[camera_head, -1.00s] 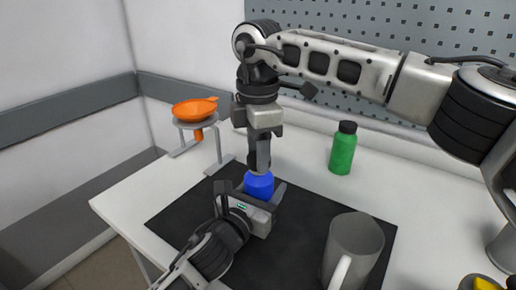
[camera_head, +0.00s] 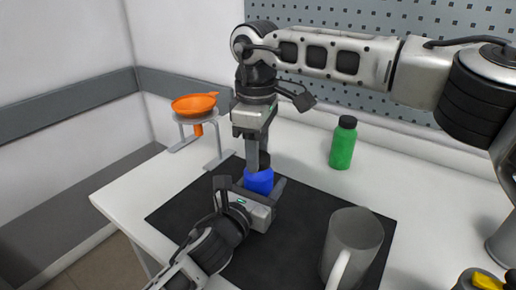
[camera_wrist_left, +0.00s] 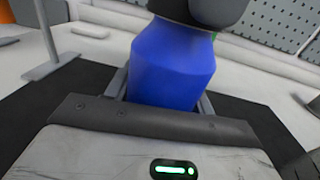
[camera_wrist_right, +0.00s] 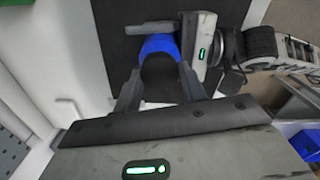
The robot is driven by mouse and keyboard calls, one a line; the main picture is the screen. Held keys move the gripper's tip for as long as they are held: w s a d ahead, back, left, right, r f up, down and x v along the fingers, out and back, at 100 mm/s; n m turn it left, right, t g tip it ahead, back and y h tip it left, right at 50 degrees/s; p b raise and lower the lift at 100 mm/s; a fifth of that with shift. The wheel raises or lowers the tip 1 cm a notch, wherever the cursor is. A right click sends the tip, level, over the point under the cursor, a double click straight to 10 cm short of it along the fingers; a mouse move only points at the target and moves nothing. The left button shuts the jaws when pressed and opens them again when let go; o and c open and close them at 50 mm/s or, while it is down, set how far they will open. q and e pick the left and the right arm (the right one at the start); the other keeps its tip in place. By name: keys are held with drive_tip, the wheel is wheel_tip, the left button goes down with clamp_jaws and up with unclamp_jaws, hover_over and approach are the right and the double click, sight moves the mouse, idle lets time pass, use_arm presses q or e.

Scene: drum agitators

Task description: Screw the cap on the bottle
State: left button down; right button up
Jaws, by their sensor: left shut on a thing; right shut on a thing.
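The blue bottle (camera_head: 258,182) stands on the black mat (camera_head: 305,215). My left gripper (camera_head: 262,195) is shut around its body, which also shows close up in the left wrist view (camera_wrist_left: 170,70). My right gripper (camera_head: 259,158) points down from above and is shut on the dark cap (camera_head: 264,160) at the top of the bottle. The cap's underside shows above the blue body in the left wrist view (camera_wrist_left: 205,10). In the right wrist view the fingers flank the dark cap over the blue bottle (camera_wrist_right: 158,44). I cannot tell how far the cap is threaded.
A green bottle with a black cap (camera_head: 343,145) stands at the back right. A grey mug (camera_head: 352,245) stands at the mat's front right. An orange funnel (camera_head: 195,104) rests on a stand (camera_head: 216,148) at the back left. A yellow item (camera_head: 487,281) is at the right front.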

drive_tip(key=shift+s+a+m, duration=0.25)
drive_tip(key=shift+a+m, duration=0.05)
drive_tip(key=shift+m, duration=0.3)
drive_tip(key=shift+w+d+m, duration=0.15)
drive_tip(key=shift+d+m, duration=0.05)
drive_tip(key=shift+m, duration=0.5)
drive_tip(key=o, duration=0.9)
drive_tip(key=shift+o, duration=0.2)
drive_tip(key=shift+w+d, duration=0.1)
drive_tip(key=shift+r, duration=2.3)
drive_tip(key=shift+c, duration=0.2)
